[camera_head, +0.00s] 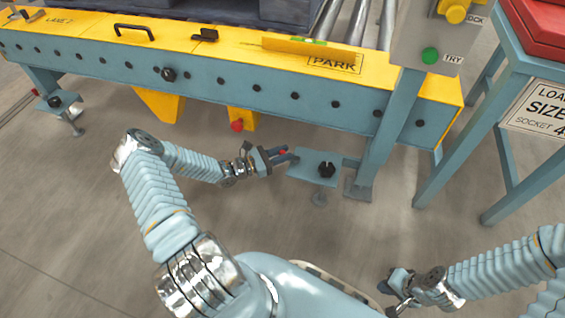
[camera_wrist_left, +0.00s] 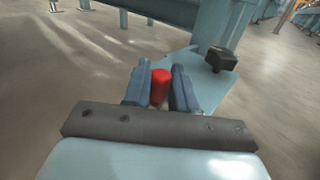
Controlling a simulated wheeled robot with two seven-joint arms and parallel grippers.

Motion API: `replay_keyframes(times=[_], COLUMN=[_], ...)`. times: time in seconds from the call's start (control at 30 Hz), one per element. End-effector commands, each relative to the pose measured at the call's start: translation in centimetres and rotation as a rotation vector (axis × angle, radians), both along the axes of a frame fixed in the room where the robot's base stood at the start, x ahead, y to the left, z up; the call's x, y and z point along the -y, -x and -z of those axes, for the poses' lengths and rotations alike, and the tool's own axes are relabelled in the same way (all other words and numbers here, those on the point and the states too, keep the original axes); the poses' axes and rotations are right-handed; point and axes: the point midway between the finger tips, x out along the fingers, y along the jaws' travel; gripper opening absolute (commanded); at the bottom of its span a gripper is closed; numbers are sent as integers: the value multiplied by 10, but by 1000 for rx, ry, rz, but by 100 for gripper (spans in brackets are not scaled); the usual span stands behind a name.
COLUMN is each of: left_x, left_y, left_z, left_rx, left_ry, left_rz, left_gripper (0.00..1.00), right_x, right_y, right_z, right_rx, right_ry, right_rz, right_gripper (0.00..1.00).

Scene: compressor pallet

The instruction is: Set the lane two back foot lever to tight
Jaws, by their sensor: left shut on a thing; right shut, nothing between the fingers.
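My left gripper (camera_head: 283,156) is shut on a red-tipped lever (camera_wrist_left: 160,86) at the left edge of a blue foot plate (camera_head: 309,160). In the left wrist view the red tip stands between the two fingers. The rest of the lever is hidden by the fingers, and I cannot read its setting. A black knob (camera_head: 326,170) stands on the plate, to the right of the fingers; it also shows in the left wrist view (camera_wrist_left: 222,58). My right gripper (camera_head: 399,280) is shut and empty, low on the right, away from the conveyor.
The conveyor's blue side beam (camera_head: 215,85), marked LANE 2 on top, runs above the foot. A yellow bracket with a red knob (camera_head: 237,125) hangs left of it. A post (camera_head: 385,130) stands right. Another foot (camera_head: 58,103) is far left. Open floor lies in front.

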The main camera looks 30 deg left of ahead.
Motion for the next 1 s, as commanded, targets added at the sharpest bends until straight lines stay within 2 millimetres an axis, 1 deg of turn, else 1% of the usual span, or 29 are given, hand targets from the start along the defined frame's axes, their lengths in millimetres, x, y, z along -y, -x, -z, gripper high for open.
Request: replay_keyframes(times=[0.03,0.1,0.2,0.4,0.6,1.0], left_x=[-2,-2,-4,-5,-5,-5], left_y=[-3,-5,-7,-11,-12,-13], left_z=[7,7,6,4,2,0], left_rx=[3,3,1,0,-2,-1], left_ry=[-8,-7,-5,-4,-1,-1], left_rz=[34,82,140,223,260,262], left_gripper=[0,0,0,0,0,0], right_x=[0,0,0,1,1,1], right_y=[0,-1,-2,-3,-3,-3], right_z=[15,23,33,46,51,51], right_rx=[1,3,7,10,12,12], right_ry=[-1,1,1,3,3,3], right_rz=[0,2,4,6,7,7], right_gripper=[0,0,0,0,0,0])
